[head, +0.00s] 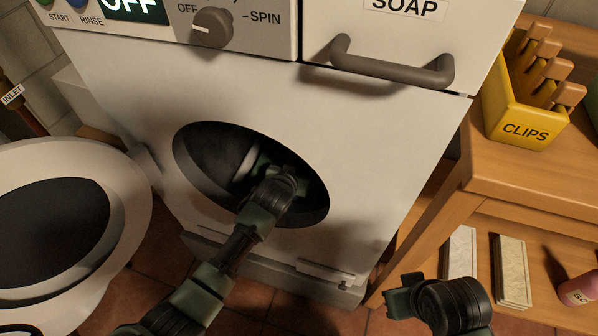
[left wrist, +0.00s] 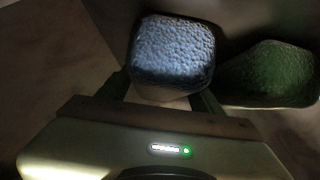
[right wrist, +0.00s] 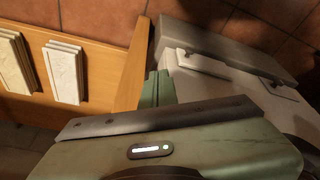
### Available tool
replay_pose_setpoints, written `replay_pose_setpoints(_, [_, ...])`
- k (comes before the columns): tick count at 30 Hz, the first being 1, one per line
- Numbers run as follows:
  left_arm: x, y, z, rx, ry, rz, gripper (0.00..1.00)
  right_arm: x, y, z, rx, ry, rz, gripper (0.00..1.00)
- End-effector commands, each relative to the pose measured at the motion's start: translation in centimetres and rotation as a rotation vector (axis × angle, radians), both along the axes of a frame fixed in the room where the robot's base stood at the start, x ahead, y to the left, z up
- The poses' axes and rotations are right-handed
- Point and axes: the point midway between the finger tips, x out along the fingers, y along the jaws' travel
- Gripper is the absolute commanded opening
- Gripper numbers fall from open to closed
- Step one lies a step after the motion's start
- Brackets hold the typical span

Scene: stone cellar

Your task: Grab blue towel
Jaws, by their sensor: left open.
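The blue towel (left wrist: 172,50), a rounded bundle with a bumpy surface, shows in the left wrist view. It lies ahead of my left gripper (left wrist: 163,98), whose open fingers are spread on either side of its near edge. I cannot tell whether they touch it. A dark green bundle (left wrist: 270,75) lies just to its right. In the head view my left arm reaches through the washer's round opening (head: 210,150), and the towel cannot be made out there. My right gripper (right wrist: 158,88) is outside, low before the washer, with its fingers together and nothing seen between them.
The white washer (head: 390,150) has its round door (head: 125,215) swung open to the left. A wooden shelf unit (head: 520,190) stands at the right with a yellow clips box (head: 520,127). Pale bars (head: 511,270) and a pink bottle (head: 578,288) are on its lower shelf.

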Motion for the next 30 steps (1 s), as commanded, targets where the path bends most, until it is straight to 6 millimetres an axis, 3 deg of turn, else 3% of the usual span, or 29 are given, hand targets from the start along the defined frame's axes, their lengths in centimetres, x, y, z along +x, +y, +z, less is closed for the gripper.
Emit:
replay_pose_setpoints(1, [0.0,0.0,0.0,0.000,0.000,0.000,0.65,0.0,0.0,0.0,0.000,0.000,0.000,0.00])
replay_pose_setpoints(7, [0.0,0.0,0.0,0.000,0.001,0.000,0.12,0.0,0.0,0.0,0.000,0.000,0.000,0.00])
replay_pose_setpoints(17, [0.0,0.0,0.6,0.000,-0.001,0.000,0.12,0.0,0.0,0.2,0.000,0.000,0.000,0.00])
replay_pose_setpoints(23, [0.0,0.0,3.2,-0.002,-0.001,0.000,0.12,0.2,0.0,0.7,0.001,-0.002,0.001,0.00])
replay_pose_setpoints(30, [0.0,0.0,7.0,-0.002,-0.003,0.001,0.12,1.5,0.3,-4.7,0.000,0.031,0.004,0.00])
